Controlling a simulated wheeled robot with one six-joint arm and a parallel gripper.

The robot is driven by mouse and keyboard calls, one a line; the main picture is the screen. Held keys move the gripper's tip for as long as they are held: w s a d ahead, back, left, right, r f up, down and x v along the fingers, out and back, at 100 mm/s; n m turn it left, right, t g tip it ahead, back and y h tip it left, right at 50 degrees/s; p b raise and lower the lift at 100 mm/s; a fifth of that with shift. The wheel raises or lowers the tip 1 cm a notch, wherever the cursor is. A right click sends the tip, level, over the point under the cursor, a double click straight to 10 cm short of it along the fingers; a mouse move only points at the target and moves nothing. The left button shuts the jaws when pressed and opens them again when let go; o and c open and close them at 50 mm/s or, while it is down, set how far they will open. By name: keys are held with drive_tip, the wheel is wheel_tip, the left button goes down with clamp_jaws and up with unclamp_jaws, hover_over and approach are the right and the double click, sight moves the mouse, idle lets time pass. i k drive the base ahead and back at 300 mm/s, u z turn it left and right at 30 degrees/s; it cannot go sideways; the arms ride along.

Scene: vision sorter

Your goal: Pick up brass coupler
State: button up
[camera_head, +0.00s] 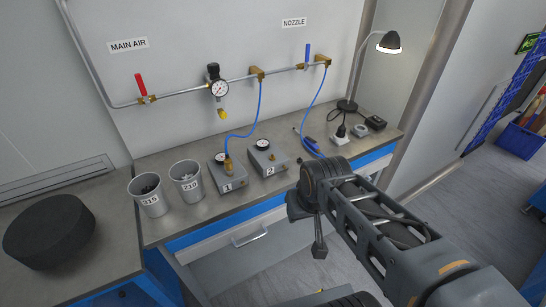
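A brass coupler (228,166) stands upright on top of the grey box labelled 1 (230,180), at the lower end of a blue hose (258,112). My arm reaches in from the lower right, and its dark end (319,248) hangs down in front of the bench, to the right of the coupler and nearer to me. It is well apart from the coupler. I cannot make out the fingers, nor whether anything is between them.
A grey box labelled 2 (269,169) stands right of box 1. Two grey cups, 215 (151,205) and 210 (187,190), stand to its left. A second blue hose (317,99), a power strip (340,146) and a lamp (389,42) are farther right. A black round block (48,230) lies far left.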

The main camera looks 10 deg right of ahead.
sight(229, 166)
drive_tip(key=z, duration=0.95)
drive_tip(key=i, duration=0.65)
drive_tip(key=u, duration=2.45)
